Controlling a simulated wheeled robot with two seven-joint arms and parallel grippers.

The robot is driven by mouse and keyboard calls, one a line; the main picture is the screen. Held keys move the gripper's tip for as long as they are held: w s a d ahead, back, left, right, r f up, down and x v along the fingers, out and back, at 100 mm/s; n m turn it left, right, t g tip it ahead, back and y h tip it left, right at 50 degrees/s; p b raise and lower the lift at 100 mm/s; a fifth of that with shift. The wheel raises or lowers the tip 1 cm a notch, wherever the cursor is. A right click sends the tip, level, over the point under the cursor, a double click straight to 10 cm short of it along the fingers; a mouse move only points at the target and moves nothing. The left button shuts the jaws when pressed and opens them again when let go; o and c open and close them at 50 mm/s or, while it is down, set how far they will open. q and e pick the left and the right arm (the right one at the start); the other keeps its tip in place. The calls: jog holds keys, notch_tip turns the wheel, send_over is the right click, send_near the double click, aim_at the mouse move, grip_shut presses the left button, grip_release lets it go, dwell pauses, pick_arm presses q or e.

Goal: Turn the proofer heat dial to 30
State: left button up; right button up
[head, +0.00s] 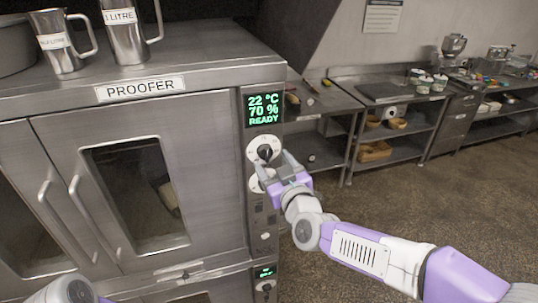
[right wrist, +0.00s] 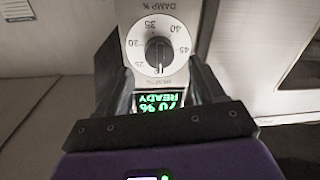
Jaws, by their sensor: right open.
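The proofer (head: 150,130) is a steel cabinet with a green display (head: 263,109) reading 22 °C, 70 %, READY. Below the display is the heat dial (head: 264,148), a white disc with a dark knob. A second white dial (head: 256,184) under it is partly hidden by my right gripper (head: 277,166). In the right wrist view the picture is upside down; the heat dial (right wrist: 137,47) shows numbers around its dark knob (right wrist: 158,51). My right gripper (right wrist: 157,72) is open, its fingers either side of the dial's line of sight. Contact with the knob cannot be told. Only part of my left arm shows, without its gripper.
Steel measuring jugs (head: 125,35) stand on top of the proofer. Door handles (head: 82,205) stick out from its front. A smaller display (head: 265,272) and knob sit lower on the panel. Steel benches (head: 390,95) stand at the back right, with open floor before them.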

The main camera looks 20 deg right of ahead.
aim_at(268, 156)
jog(key=shift+w+a, duration=0.15)
jog(key=shift+w, duration=1.65)
